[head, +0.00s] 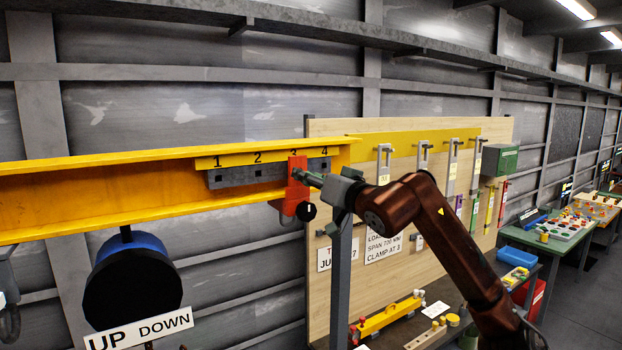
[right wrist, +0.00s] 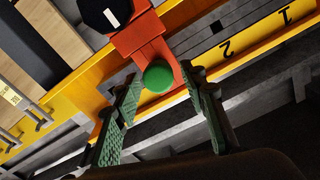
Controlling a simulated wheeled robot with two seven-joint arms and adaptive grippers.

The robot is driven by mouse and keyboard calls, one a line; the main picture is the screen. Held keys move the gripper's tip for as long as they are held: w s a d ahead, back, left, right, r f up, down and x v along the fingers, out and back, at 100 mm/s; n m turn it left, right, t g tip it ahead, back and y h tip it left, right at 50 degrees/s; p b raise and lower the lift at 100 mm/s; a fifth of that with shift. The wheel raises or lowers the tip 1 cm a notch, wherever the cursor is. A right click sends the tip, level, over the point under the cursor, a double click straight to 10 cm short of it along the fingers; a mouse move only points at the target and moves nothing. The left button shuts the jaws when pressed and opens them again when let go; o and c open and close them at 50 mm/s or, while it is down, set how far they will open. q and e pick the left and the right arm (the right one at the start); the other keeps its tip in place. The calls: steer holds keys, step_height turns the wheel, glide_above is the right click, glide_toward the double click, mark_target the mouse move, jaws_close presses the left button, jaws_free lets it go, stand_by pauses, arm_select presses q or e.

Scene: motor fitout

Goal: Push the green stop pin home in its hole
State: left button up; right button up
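The green stop pin (right wrist: 158,77) shows its round head in the right wrist view, against the red clamp (right wrist: 149,46). The clamp (head: 297,190) sits on the yellow beam (head: 120,190) at mark 3 of the numbered strip in the head view. My right gripper (right wrist: 161,75) is open, with one fingertip on each side of the pin head and small gaps between. The pin's shank and its hole are hidden. In the head view my right gripper (head: 314,180) is right at the clamp and hides the pin. My left gripper is not in view.
A black knob (head: 306,212) is on the clamp. A wooden board (head: 340,150) with hanging tools stands behind my right arm. A blue-black drum (head: 132,280) and an UP DOWN sign (head: 140,329) are below the beam. A green table (head: 560,245) is at right.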

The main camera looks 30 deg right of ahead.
stand_by(0.3)
steer(key=s, duration=1.2)
steer(key=shift+d+f, duration=0.2)
steer(key=shift+d, duration=0.15)
